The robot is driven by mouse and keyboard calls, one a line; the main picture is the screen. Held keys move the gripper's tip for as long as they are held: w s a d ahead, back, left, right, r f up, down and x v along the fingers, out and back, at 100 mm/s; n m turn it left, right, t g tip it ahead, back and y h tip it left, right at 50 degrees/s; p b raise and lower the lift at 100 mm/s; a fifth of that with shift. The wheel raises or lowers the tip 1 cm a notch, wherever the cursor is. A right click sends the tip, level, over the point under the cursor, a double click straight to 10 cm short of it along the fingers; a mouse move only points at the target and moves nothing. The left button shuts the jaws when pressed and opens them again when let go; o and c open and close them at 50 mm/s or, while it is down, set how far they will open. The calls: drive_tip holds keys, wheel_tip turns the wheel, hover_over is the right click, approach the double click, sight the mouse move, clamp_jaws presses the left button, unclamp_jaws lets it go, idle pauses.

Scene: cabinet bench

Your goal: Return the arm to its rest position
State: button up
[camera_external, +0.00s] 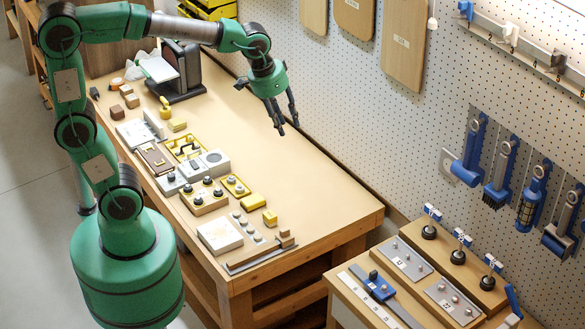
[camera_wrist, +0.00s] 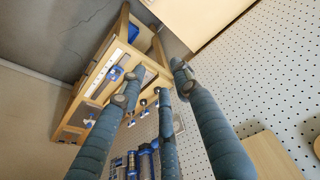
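My green arm (camera_external: 152,25) reaches from its base at the lower left, over the back of the bench, and bends down near the pegboard. My gripper (camera_external: 286,122) hangs above the bare right part of the bench top (camera_external: 310,185), clear of the objects. Its dark fingers are spread and nothing is between them. In the wrist view my gripper (camera_wrist: 155,82) shows several ribbed blue-grey fingers apart from each other, pointing toward the side cabinet.
Blocks, knob panels and a white box (camera_external: 220,234) line the bench's left side. A dark device (camera_external: 182,72) stands at the back. A lower cabinet (camera_external: 405,265) with fixtures is at the lower right. Blue-handled tools (camera_external: 502,172) hang on the pegboard (camera_external: 330,90).

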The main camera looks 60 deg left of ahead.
drive_tip(key=s+a+n+t+y, duration=0.1)
drive_tip(key=s+a+t, duration=0.1)
drive_tip(key=s+a, duration=1.1)
drive_tip(key=s, duration=0.4)
drive_tip(key=shift+s+a+f+b, duration=0.2)
drive_tip(key=shift+s+a+b, duration=0.15)
drive_tip(key=shift+s, duration=0.05)
idle(0.5)
